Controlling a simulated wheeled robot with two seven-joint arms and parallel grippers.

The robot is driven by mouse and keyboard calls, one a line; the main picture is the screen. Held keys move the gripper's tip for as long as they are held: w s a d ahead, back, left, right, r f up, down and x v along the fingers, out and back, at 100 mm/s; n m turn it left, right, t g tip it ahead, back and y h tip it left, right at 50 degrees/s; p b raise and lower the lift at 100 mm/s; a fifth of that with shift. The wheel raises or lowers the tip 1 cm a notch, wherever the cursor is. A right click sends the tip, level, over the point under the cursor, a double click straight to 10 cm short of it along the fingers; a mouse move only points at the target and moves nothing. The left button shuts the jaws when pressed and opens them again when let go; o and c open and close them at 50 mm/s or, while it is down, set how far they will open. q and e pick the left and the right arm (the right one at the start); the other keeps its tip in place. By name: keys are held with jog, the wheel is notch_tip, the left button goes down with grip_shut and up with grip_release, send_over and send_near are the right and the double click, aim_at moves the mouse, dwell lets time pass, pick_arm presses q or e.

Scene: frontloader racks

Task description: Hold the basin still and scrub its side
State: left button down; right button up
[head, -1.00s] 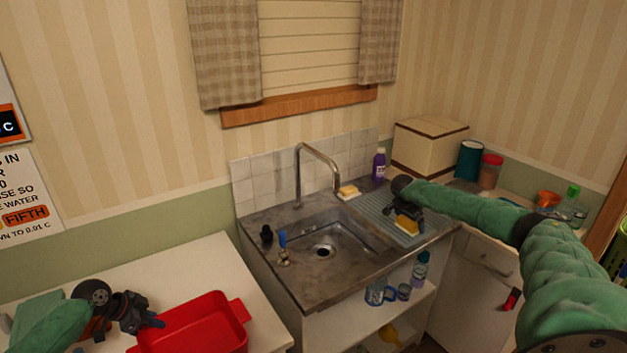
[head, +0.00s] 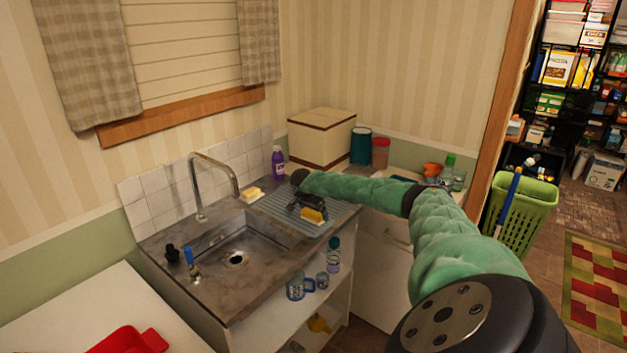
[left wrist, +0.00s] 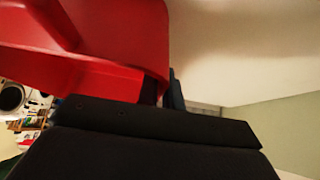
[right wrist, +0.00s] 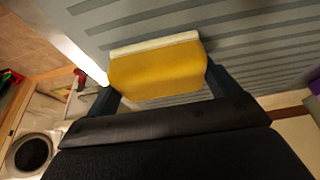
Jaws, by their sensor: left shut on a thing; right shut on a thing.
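The red basin (head: 133,341) shows only by its end at the bottom left of the head view, on the white counter. In the left wrist view the red basin (left wrist: 95,45) fills the upper left. My left gripper (left wrist: 160,92) is shut on the basin's edge there; it is out of the head view. My right gripper (head: 312,208) is over the ribbed drainboard at the sink's right. It is shut on a yellow sponge with a pale layer (right wrist: 155,72), which shows between its fingers in the right wrist view. I cannot tell whether the sponge touches the drainboard.
The steel sink (head: 235,258) with its tap (head: 212,175) lies between basin and drainboard (head: 290,205). Another sponge (head: 251,194) and a purple bottle (head: 277,162) stand behind. The white counter (head: 75,310) has free room. A green laundry basket (head: 522,215) stands at the right.

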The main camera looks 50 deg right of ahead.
jog(key=shift+r, duration=2.35)
dwell(0.4)
